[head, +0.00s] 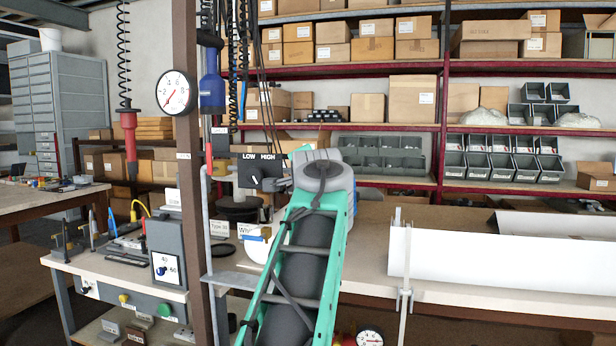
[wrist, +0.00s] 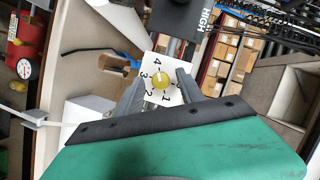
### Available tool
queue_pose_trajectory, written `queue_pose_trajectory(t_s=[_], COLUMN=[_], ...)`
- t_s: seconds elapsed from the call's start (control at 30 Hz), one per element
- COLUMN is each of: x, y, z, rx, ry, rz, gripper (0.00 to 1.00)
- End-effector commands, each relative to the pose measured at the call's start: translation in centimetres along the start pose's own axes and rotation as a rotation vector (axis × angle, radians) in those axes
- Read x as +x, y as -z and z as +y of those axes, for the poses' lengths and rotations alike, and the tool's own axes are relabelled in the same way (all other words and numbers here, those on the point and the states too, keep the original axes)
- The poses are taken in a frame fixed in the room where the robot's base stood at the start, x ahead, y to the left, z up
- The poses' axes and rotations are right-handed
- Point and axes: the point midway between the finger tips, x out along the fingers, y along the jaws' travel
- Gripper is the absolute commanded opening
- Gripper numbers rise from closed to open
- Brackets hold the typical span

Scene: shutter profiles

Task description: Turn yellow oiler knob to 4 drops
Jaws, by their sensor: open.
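The yellow oiler knob (wrist: 162,81) shows in the wrist view at the centre of a white dial plate. The plate (wrist: 154,72) carries black numbers, with 4 at the upper left, then 3, 2 and 1 around the lower left side. The knob's pointer is too small to read. My gripper (wrist: 160,80) is open, with one dark finger on the left of the knob and one on the right. I cannot tell whether either finger touches the knob. In the head view my arm hides my fingertips, and I cannot make out the knob there.
A black LOW/HIGH switch box (head: 261,171) stands close to the left of my wrist; it also shows above the dial in the wrist view (wrist: 186,18). A brown post (head: 187,190) stands further left. A long white profile (head: 500,262) lies on the bench at right.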

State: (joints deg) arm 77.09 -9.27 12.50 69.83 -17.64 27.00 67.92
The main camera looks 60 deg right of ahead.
Motion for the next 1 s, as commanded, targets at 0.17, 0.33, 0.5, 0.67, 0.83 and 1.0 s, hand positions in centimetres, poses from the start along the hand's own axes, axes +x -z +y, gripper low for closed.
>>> queue_pose_trajectory(t_s=[0.17,0.33,0.5,0.67,0.83,1.0], x=[-1.8,-5.4,-7.6,-7.8,-7.8,-7.6], y=[0.1,0.1,0.1,0.0,0.0,-1.7], z=[-0.1,-0.1,0.1,0.0,0.0,-0.5], rx=[0.0,-0.001,0.0,0.0,0.0,-0.025], ry=[0.001,0.002,-0.001,-0.001,0.0,-0.009], rz=[0.003,0.004,0.002,0.0,0.0,-0.039], gripper=[0.45,0.45,0.45,0.45,0.45,0.45])
